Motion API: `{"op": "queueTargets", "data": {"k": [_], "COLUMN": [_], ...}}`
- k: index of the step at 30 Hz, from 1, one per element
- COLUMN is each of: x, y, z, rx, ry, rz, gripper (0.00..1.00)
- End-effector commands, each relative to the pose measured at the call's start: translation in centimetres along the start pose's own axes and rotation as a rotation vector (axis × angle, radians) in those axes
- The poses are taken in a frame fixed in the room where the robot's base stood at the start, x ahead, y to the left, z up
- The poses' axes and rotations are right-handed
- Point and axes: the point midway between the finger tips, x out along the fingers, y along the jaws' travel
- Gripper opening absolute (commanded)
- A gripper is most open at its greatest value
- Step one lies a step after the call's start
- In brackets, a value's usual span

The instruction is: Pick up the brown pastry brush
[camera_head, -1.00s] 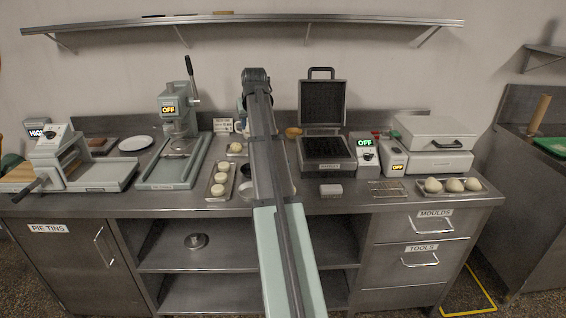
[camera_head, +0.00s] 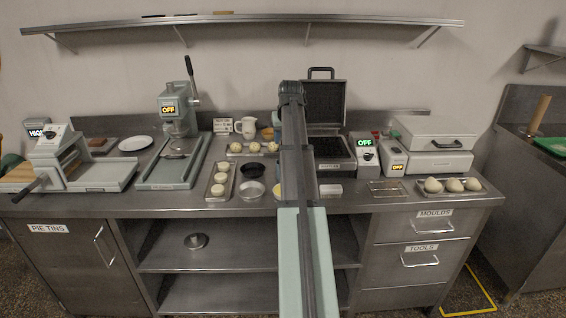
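I cannot make out a brown pastry brush for certain in the head view. My arm (camera_head: 298,180) reaches up the picture from the bottom edge, over the middle of the counter. Its dark far joint (camera_head: 291,92) is in front of the left side of the open waffle-type iron (camera_head: 325,102). My gripper's fingers do not show; the arm hides them and part of the counter behind it.
On the steel counter (camera_head: 150,206) stand a white mug (camera_head: 246,127), a dark bowl (camera_head: 252,170), a metal tin (camera_head: 252,190), a tray of dough pieces (camera_head: 208,192) and a press (camera_head: 176,120). Eggs-like balls (camera_head: 454,185) lie at the right. A wall shelf (camera_head: 250,18) runs above.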

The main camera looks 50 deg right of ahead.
Motion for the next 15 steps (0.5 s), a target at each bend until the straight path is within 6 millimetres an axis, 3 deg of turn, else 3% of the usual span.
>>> {"op": "queueTargets", "data": {"k": [11,15], "x": [1.9,3.4], "y": [0.0,0.0], "z": [-0.1,-0.2], "rx": [0.000,0.000], "ry": [0.000,-0.002], "rz": [0.000,0.000], "gripper": [0.46,0.46]}}
